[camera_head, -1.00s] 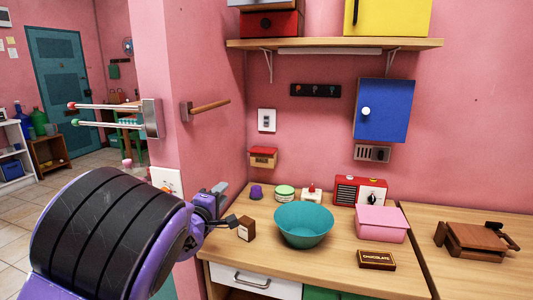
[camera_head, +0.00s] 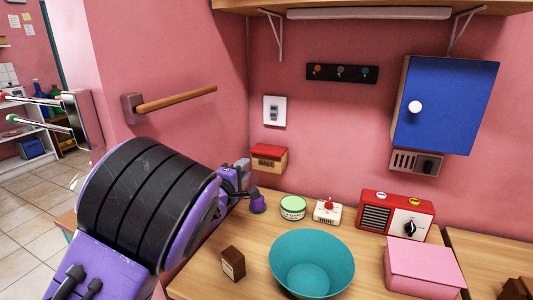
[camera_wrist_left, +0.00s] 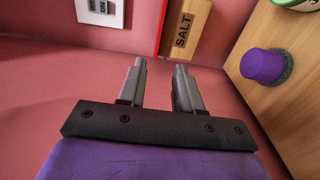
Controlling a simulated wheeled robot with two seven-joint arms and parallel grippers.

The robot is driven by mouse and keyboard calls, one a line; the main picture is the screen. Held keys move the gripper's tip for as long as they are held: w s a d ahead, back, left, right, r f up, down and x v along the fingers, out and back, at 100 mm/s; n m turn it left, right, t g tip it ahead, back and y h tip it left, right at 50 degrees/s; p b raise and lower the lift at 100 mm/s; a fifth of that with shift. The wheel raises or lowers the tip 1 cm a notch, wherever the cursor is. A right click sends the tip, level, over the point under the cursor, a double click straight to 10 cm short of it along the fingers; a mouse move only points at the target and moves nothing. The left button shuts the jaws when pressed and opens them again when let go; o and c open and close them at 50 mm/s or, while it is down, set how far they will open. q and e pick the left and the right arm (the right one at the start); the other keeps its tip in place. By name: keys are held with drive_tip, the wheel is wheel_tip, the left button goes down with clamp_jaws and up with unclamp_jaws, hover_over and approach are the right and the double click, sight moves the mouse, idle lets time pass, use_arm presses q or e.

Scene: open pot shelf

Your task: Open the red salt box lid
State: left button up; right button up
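The salt box (camera_head: 268,162) is a small wooden box on the pink wall, with a closed red lid (camera_head: 268,151). In the left wrist view its wooden front (camera_wrist_left: 184,30) with the word SALT and a strip of the red lid (camera_wrist_left: 160,22) show at the top, turned sideways. My left gripper (camera_head: 244,168) is just below and in front of the box in the head view. Its two grey fingers (camera_wrist_left: 160,75) are apart with nothing between them, a short way from the box. My right gripper is in neither current view.
A purple object (camera_head: 257,202) stands on the counter close to my left gripper. A green-lidded tin (camera_head: 293,208), a teal bowl (camera_head: 311,262) and a red radio (camera_head: 397,214) stand further right. A wall switch (camera_head: 274,111) is above the box.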

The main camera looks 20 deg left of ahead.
sight(262, 154)
use_arm(q)
drive_tip(key=shift+h, duration=0.3)
drive_tip(key=w, duration=0.3)
drive_tip(key=w+d+p, duration=0.1)
drive_tip(key=w, duration=0.2)
drive_tip(key=w+d, duration=0.1)
drive_tip(key=w, duration=0.2)
drive_tip(key=shift+w+a, duration=0.1)
drive_tip(key=shift+w, duration=0.2)
drive_tip(key=shift+a+r, duration=0.15)
drive_tip(key=shift+r, duration=0.05)
drive_tip(key=shift+w, duration=0.1)
drive_tip(key=shift+f, duration=0.1)
clamp_jaws()
